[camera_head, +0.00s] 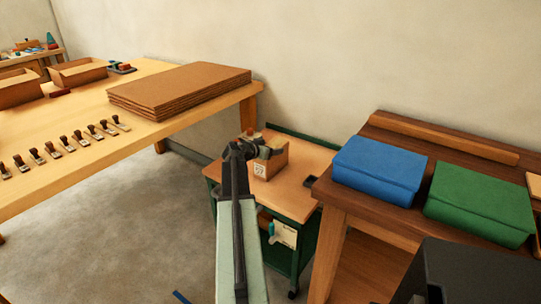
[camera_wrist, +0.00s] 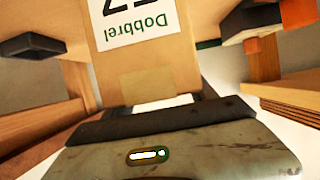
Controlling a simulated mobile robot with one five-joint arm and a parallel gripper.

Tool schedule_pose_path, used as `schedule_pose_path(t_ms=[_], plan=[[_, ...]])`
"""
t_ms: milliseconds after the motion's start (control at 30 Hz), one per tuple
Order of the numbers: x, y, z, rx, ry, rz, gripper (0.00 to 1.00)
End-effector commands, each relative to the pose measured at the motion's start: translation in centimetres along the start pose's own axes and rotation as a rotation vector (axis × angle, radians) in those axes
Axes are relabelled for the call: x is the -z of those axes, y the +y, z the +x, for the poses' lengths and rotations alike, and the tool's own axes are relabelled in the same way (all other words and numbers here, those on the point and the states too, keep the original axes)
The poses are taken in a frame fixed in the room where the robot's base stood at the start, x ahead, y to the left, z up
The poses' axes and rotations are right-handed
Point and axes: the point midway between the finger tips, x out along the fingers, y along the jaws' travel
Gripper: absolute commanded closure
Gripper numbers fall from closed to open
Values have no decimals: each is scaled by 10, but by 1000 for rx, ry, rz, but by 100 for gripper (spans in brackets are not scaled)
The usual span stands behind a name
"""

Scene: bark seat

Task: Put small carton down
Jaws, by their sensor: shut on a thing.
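The small carton (camera_head: 270,163) is a tan box with a white label, over the wooden top of the green trolley (camera_head: 308,165) in the head view. My gripper (camera_head: 262,151) is shut on the carton near its top, reaching over it from the near side. The carton looks upright, but I cannot tell whether its base touches the trolley top. In the wrist view the carton (camera_wrist: 148,85) fills the upper middle, its label inverted and reading "Dobbrel". My arm and gripper hide its left part in the head view.
A dark tray (camera_head: 311,181) sits at the trolley's right edge. The workbench (camera_head: 150,130) with stacked brown boards (camera_head: 180,92) stands left. A dark wooden bench (camera_head: 350,200) with blue (camera_head: 378,170) and green (camera_head: 480,203) boxes stands close on the right. The trolley top's near right part is bare.

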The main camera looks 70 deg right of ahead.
Motion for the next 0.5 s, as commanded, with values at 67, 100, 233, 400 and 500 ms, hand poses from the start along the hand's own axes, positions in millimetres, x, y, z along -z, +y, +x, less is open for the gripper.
schedule_pose_path(t_ms=[67,100,233,400,500], plan=[[2,0,-1,0,1,-1,100],[2,0,-1,0,1,0,100],[0,0,0,0,1,0,100],[-1,0,1,-1,0,0,13],[-1,1,1,-1,0,0,13]])
